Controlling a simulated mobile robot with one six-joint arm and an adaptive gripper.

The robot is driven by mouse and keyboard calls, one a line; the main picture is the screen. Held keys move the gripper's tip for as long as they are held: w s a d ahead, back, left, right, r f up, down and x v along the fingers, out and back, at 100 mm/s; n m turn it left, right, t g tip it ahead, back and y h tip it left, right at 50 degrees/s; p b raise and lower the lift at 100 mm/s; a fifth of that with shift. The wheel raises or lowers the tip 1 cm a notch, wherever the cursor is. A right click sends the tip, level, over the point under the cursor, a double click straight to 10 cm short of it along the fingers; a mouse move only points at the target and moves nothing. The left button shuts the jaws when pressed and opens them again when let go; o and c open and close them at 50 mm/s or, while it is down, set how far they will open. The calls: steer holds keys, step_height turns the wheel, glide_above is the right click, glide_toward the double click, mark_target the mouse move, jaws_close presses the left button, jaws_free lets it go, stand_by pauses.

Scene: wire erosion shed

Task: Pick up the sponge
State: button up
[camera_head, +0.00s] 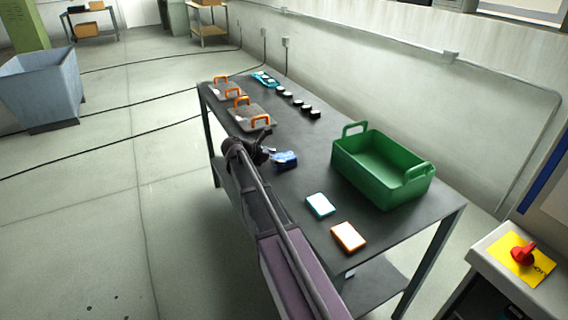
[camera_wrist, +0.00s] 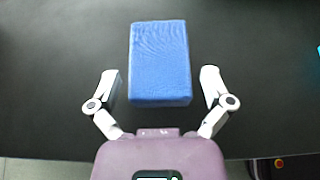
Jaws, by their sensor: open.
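The sponge (camera_wrist: 160,62) is a blue block lying on the dark table, seen large in the wrist view. In the head view a small blue item (camera_head: 285,159) on the table beside my gripper appears to be the same sponge. My gripper (camera_wrist: 160,82) is open in the wrist view. Its two pale fingers stand apart, one on each side of the sponge's near end, with gaps on both sides. Most of the sponge extends beyond the fingertips. In the head view my gripper (camera_head: 268,151) is small and dark, just left of the sponge.
On the dark table (camera_head: 300,185), a green crate (camera_head: 385,192) stands to the right. A light-blue box (camera_head: 320,204) and an orange-and-white box (camera_head: 348,236) lie nearer. Orange-handled plates (camera_head: 246,116) and several black pieces (camera_head: 300,104) lie farther back. A wall runs behind the table.

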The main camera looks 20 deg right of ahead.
mark_target(284, 156)
steer(key=shift+b+x, duration=0.45)
steer(key=shift+x, duration=1.05)
steer(key=c, duration=0.7)
steer(key=shift+c, duration=0.2)
steer(key=shift+r, duration=0.2)
step_height(284, 156, up, 4)
steer(key=p, duration=0.4)
steer(key=shift+f, duration=0.15)
steer(key=s+a, duration=0.1)
steer(key=s, duration=0.4)
steer(key=s+a, duration=0.2)
steer(key=s, duration=0.3)
steer(key=s+a+r+p, duration=0.1)
steer(key=s, duration=0.4)
steer(key=shift+s+a, duration=0.15)
steer(key=shift+a, duration=0.1)
steer(key=shift+r, duration=0.15)
